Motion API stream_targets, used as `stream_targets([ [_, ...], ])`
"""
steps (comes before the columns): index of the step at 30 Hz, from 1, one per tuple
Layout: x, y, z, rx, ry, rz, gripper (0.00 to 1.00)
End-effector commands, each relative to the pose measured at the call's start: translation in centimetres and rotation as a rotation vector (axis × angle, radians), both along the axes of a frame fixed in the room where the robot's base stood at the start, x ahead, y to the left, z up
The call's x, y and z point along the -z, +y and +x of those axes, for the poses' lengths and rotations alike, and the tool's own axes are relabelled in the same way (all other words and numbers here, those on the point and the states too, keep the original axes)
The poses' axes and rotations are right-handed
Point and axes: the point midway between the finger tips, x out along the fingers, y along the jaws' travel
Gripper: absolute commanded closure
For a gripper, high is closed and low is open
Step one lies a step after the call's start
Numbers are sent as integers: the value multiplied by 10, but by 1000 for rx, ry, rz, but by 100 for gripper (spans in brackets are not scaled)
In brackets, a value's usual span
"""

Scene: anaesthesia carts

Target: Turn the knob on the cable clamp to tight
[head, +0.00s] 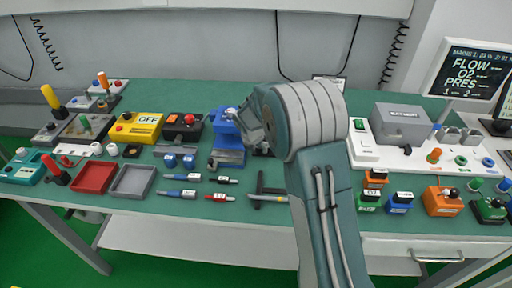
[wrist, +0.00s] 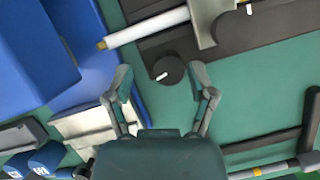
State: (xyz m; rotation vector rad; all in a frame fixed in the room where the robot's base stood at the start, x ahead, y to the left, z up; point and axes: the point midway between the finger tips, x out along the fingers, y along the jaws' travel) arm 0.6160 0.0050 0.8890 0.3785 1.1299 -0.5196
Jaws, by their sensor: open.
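In the wrist view, a round black knob (wrist: 170,68) with a short white mark sits at the near edge of the dark plate of the cable clamp (wrist: 168,44). The mark points toward the lower left. A white cable with a brass tip (wrist: 150,27) lies along the plate, under a pale clamp block (wrist: 205,22). My gripper (wrist: 160,78) is open, with one fingertip on each side of the knob. I cannot tell whether the fingers touch it. In the head view my arm hides most of the clamp and my fingers.
A blue device (head: 226,130) stands just left of my wrist; its blue body (wrist: 30,50) fills the upper left of the wrist view. A black T-handled tool (head: 268,196) lies in front. Red (head: 93,190) and grey trays sit left.

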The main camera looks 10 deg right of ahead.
Motion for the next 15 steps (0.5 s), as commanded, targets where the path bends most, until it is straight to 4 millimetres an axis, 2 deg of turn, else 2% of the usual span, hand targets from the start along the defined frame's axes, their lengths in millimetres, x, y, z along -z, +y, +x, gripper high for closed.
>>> stream_targets([
  [7,1,-2,1,2,-1,0,28],
  [8,1,-1,1,1,0,-1,33],
  [9,1,0,1,1,-1,-3,51],
  [11,1,1,1,1,-1,-3,77],
  [12,1,1,1,1,-1,-3,95],
  [13,1,1,1,0,0,-3,100],
  [15,1,1,0,1,1,-3,100],
])
